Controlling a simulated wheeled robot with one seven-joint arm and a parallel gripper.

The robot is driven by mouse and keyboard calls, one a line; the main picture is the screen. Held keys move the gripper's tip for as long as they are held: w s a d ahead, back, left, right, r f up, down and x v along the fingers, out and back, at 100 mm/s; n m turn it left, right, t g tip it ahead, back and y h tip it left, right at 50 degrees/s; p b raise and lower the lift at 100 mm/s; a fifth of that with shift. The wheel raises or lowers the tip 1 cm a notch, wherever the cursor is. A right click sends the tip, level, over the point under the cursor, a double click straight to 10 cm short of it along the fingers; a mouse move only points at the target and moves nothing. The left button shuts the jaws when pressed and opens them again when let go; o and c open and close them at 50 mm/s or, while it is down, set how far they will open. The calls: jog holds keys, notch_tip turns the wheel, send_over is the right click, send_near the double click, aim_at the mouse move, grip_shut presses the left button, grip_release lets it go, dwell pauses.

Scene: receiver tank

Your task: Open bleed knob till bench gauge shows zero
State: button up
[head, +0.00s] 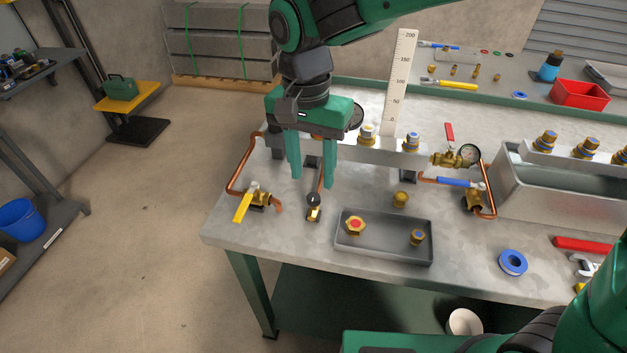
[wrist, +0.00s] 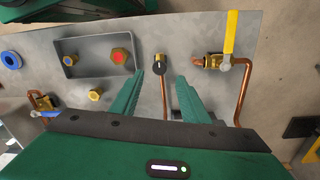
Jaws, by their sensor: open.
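The bleed knob appears to be the small black round knob (head: 313,199) on a brass fitting at the end of a copper pipe near the bench's front left. In the wrist view the knob (wrist: 159,69) shows between the fingertips, closer to the left finger. My gripper (head: 312,180) is open and empty, pointing down above the knob and pipe; I see no contact. A round dial gauge (head: 468,154) stands at the manifold's right end; its needle is too small to read. Another dark round dial (head: 357,116) is partly hidden behind my gripper.
A yellow-handled valve (head: 243,206) is left of the knob, and a grey tray (head: 385,250) with brass fittings is right of it. A blue-handled valve (head: 455,182), a blue tape roll (head: 513,262) and a metal trough (head: 540,205) are farther right. The front-left bench corner is clear.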

aim_at(312, 194)
jog(key=shift+w+a+r, duration=0.1)
jog(key=shift+r, duration=2.7)
jog(key=d+f+m, duration=0.2)
jog(key=d, duration=2.9)
jog(key=s+d+f, duration=0.2)
jog(key=s+d, duration=0.5)
jog(key=s+d+f, duration=0.3)
jog(key=s+d, duration=0.4)
jog(key=shift+s+y, duration=0.3)
jog(key=shift+s, duration=0.05)
